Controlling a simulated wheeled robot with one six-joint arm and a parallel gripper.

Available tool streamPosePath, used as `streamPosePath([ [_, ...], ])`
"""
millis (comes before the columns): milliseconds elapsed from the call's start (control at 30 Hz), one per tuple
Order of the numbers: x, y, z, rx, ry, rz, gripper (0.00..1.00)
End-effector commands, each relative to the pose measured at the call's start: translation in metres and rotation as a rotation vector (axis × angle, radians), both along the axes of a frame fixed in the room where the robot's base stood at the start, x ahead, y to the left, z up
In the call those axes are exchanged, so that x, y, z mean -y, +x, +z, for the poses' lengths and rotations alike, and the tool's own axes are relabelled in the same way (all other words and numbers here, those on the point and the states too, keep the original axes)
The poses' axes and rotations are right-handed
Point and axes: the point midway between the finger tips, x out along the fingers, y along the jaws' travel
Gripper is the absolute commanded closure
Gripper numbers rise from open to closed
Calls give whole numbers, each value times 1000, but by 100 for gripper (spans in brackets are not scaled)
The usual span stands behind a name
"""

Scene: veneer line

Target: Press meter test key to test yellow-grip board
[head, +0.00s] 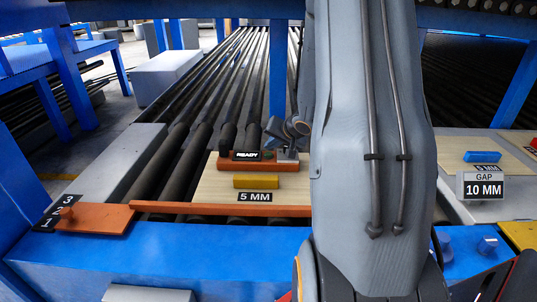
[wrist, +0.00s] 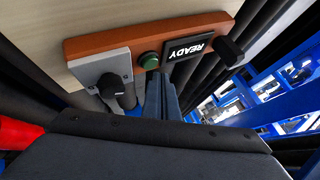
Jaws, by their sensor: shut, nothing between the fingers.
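The orange meter (head: 258,166) lies on the pale board (head: 215,186), behind the board's yellow grip (head: 256,181) and its "5 MM" label. Its display (wrist: 187,50) reads "READY", and appears upside down in the wrist view. The round green test key (wrist: 149,61) sits beside the display, between it and a grey block with a black knob (wrist: 112,84). My gripper (wrist: 158,78) is shut and empty, its fingertips close to the green key; I cannot tell whether they touch. In the head view, my arm partly hides my gripper and the board's right side.
Dark rollers (head: 190,110) run back from the blue front beam (head: 200,250). An orange stop with a knob (head: 67,214) stands at left beside numbers. At right are a board with a blue grip (head: 482,157) and a "GAP 10 MM" sign (head: 483,188).

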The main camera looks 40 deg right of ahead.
Motion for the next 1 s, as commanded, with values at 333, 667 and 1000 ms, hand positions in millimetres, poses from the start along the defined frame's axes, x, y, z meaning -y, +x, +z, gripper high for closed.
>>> streamPosePath([
  [333, 0, 0, -7, -1, 2, 0, 100],
  [667, 0, 0, -8, 0, 0, 0, 100],
  [1000, 0, 0, -11, 0, 0, 0, 100],
])
